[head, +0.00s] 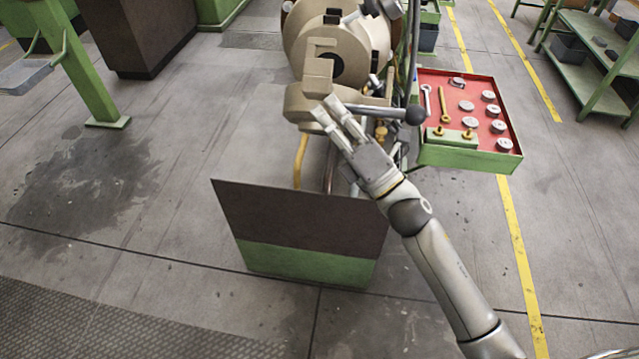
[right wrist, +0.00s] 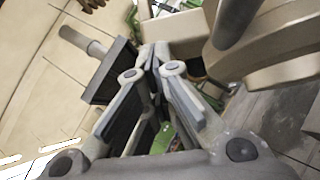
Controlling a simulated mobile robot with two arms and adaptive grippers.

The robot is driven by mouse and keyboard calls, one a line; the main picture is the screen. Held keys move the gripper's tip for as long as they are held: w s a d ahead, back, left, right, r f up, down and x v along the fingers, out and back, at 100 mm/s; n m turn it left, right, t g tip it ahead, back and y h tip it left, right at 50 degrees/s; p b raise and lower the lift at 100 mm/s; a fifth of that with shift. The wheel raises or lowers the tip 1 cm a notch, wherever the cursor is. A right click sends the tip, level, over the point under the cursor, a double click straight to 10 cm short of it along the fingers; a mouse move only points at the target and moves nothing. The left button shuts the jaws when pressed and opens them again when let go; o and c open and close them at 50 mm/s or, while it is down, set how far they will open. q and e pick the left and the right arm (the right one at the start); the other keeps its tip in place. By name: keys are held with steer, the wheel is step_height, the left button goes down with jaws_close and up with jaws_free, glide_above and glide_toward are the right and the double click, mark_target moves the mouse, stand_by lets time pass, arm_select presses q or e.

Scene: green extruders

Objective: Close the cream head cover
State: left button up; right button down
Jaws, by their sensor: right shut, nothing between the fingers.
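The cream machine head (head: 300,40), a thick round body with a dark round opening, is at the top middle of the head view. A cream block-like part (head: 298,101), which looks like the head cover, stands out in front of and below the face. A grey lever (head: 375,110) with a dark ball knob runs right from it. My right gripper (head: 328,106) is shut and empty, with its fingertips at the cream part. Whether they touch it is unclear. In the right wrist view the closed fingers (right wrist: 152,55) are beside cream surfaces. My left gripper is out of view.
A red-lined green tray (head: 480,155) with wrenches and several round metal pieces is right of the head. A dark and green panel (head: 305,225) stands below. Green shelves (head: 590,60) are at far right.

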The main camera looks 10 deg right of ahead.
steer(key=w+r+m+h+p, duration=0.1)
steer(key=r+p, duration=0.1)
steer(key=p, duration=0.2)
steer(key=w+d+r+m+h+p, duration=0.1)
steer(key=w+r+p, duration=0.1)
steer(key=p, duration=0.1)
steer(key=w+r+m+g+p, duration=0.1)
steer(key=w+r+m+p, duration=0.1)
steer(key=p, duration=0.2)
steer(key=shift+d+r+h+p, duration=0.3)
steer(key=shift+r+h+p, duration=0.05)
steer(key=shift+r+h, duration=0.05)
steer(key=w+d+r, duration=0.2)
steer(key=w+r, duration=0.1)
steer(key=w, duration=0.4)
steer(key=shift+w+d+r, duration=0.25)
steer(key=shift+w+r, duration=0.1)
steer(key=shift+w, duration=0.05)
